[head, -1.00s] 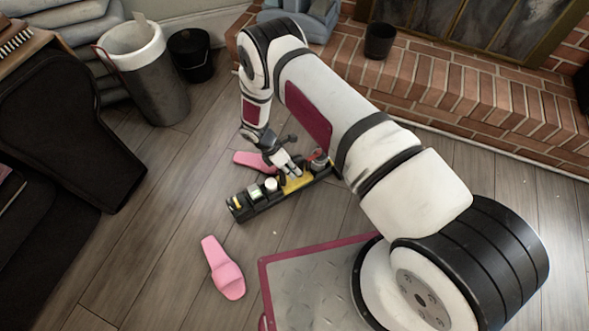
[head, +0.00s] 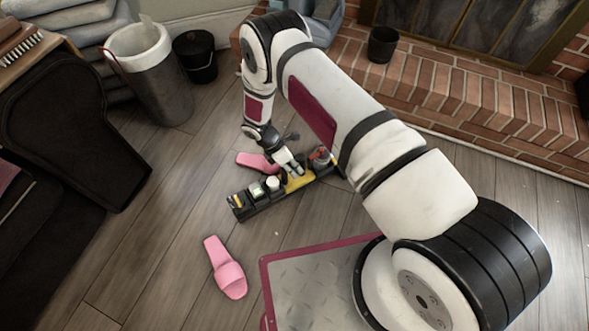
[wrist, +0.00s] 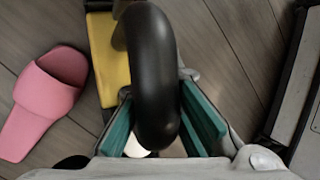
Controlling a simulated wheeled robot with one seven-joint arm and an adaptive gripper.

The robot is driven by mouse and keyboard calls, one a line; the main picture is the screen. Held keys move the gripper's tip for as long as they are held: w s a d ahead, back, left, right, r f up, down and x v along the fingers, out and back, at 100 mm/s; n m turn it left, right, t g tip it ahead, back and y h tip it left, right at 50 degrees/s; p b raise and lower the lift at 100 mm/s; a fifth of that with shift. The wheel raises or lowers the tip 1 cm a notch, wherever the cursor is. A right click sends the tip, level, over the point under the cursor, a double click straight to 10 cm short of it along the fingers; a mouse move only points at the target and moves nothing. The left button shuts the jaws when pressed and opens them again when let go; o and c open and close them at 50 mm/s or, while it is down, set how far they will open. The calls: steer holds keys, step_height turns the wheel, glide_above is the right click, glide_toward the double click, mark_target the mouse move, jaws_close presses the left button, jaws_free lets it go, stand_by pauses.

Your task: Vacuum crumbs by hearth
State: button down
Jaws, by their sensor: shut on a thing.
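A long black and yellow caddy-like object (head: 262,205) lies on the wood floor in front of the hearth, with small bottle-like items along its top. I cannot tell whether it is or holds a vacuum. My gripper (head: 293,170) reaches down at its yellow middle. In the wrist view, a thick black handle (wrist: 152,70) stands between the teal finger pads of my gripper (wrist: 160,125), which is shut on it. A yellow part (wrist: 107,62) lies below the handle. A few tiny pale specks (head: 277,234) lie on the floor; they may be crumbs.
A pink slipper (head: 225,267) lies in front of the caddy, another (head: 256,162) behind it. The brick hearth (head: 455,105) runs along the back right, with a dark cup (head: 382,45) on it. A bin (head: 155,85) and black bucket (head: 196,58) stand at the back left.

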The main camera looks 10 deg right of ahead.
steer(key=shift+r+p, duration=1.05)
steer(key=shift+r, duration=1)
